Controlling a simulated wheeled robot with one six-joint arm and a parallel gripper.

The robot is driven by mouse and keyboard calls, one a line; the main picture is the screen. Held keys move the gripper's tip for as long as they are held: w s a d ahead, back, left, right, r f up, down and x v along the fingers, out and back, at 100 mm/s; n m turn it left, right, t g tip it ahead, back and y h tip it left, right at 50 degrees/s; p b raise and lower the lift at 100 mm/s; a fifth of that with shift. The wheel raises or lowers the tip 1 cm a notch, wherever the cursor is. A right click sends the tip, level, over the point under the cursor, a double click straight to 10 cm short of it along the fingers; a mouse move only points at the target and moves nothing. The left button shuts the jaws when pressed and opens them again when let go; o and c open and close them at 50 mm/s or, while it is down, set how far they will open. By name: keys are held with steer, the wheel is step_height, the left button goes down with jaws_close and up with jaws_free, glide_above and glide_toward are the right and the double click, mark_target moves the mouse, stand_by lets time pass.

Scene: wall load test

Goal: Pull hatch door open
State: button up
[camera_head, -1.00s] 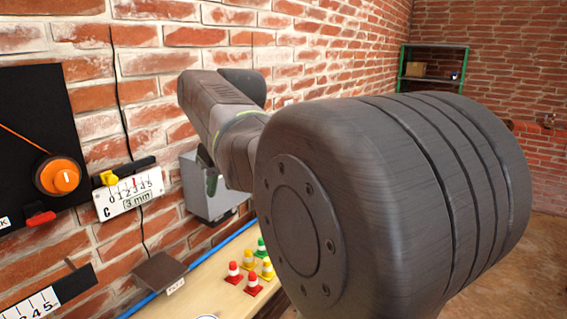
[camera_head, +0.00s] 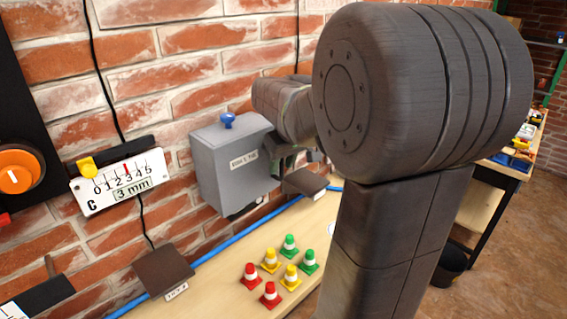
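A grey metal box (camera_head: 235,165) with a label plate on its front is fixed to the brick wall, left of the middle. A blue knob (camera_head: 227,120) sits on its top. Its front face looks flat and closed, though its right edge is partly covered by my arm. My gripper (camera_head: 283,163) is small and dark at the right edge of the box front, close to it. Whether it touches the box or a handle cannot be seen. My large dark arm links hide much of the right side, and the finger opening is not clear.
A wooden bench (camera_head: 225,280) runs below the box, with several red, yellow and green cones (camera_head: 270,260) on it. A gauge plate (camera_head: 118,182) and an orange dial (camera_head: 18,170) are on the wall at left. A black bin (camera_head: 451,265) stands at right.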

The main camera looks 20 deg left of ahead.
steer(key=shift+w+a+f, duration=0.2)
steer(key=shift+f, duration=0.4)
jaws_close()
